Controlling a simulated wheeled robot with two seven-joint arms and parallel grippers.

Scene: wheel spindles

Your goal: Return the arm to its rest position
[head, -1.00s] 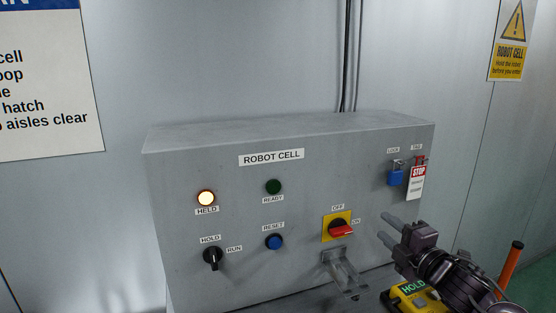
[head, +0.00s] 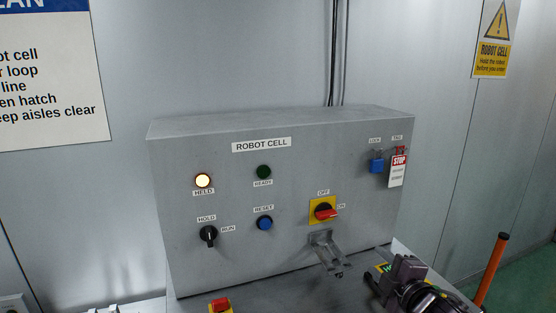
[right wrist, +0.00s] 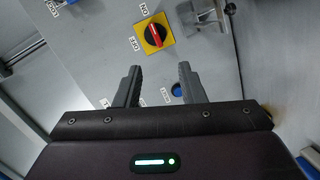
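My right gripper (head: 371,290) is low at the right in the head view, in front of the panel's lower right corner. In the right wrist view its two fingers (right wrist: 159,72) stand apart with nothing between them. The grey ROBOT CELL panel (head: 290,240) stands ahead, clear of the fingers. Its red rotary switch (head: 326,213) on a yellow plate points toward ON; it also shows in the right wrist view (right wrist: 154,35). The HELD lamp (head: 203,180) is lit and the READY lamp (head: 264,172) is dark. My left gripper is not in view.
A metal bracket (head: 327,254) juts out below the red switch. A blue padlock (head: 377,165) and a STOP tag (head: 398,171) hang at the panel's upper right. A yellow box with a red top (head: 221,306) is at the bottom edge. An orange post (head: 493,268) stands at right.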

